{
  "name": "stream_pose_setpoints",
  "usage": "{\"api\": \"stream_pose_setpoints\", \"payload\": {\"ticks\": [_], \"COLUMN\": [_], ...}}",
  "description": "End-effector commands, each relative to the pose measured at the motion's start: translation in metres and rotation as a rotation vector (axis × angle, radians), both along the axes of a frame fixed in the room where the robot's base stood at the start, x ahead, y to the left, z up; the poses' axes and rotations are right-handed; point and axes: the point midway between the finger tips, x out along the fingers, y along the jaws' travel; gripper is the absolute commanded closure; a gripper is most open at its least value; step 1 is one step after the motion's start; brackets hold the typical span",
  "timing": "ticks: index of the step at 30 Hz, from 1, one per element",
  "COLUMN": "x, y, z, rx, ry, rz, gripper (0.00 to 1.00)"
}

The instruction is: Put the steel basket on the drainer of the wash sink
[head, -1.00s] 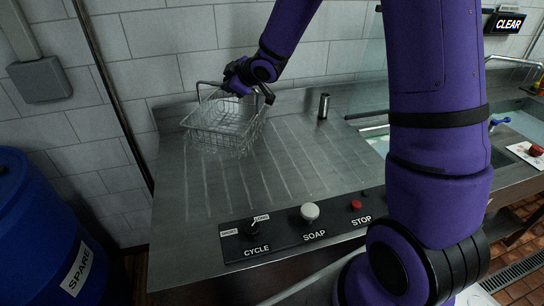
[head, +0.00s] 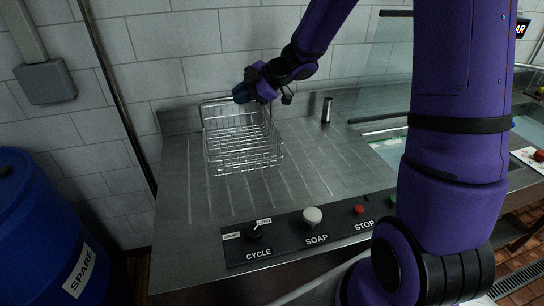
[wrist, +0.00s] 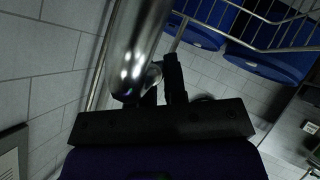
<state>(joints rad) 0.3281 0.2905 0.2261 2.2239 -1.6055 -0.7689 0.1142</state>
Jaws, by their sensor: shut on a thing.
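The steel basket (head: 243,150) is a wire basket over the ribbed drainer (head: 300,185) of the wash sink, at its back left. It also shows in the wrist view as wires (wrist: 265,40) at the upper right. My gripper (head: 245,93) is at the basket's back upper rim, shut on it. In the wrist view my fingers (wrist: 158,85) are beside a thick shiny steel bar (wrist: 140,45) that hides part of the grip. I cannot tell whether the basket's underside touches the drainer.
A control strip (head: 305,230) with CYCLE, SOAP and STOP controls runs along the front edge. A small steel cylinder (head: 326,110) stands at the back of the drainer. The sink basin (head: 385,145) is to the right. A blue SPARE barrel (head: 45,225) stands left. The drainer's middle is clear.

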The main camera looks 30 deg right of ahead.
Motion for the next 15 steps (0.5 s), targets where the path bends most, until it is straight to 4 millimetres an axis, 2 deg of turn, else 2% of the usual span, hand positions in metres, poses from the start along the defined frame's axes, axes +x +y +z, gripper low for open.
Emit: {"api": "stream_pose_setpoints", "payload": {"ticks": [9, 15], "x": [-0.002, -0.002], "y": [0.000, 0.000], "z": [-0.046, -0.061], "rx": [0.003, 0.003], "ry": [0.004, 0.002], "rz": [0.009, 0.010], "gripper": [1.00, 1.00]}}
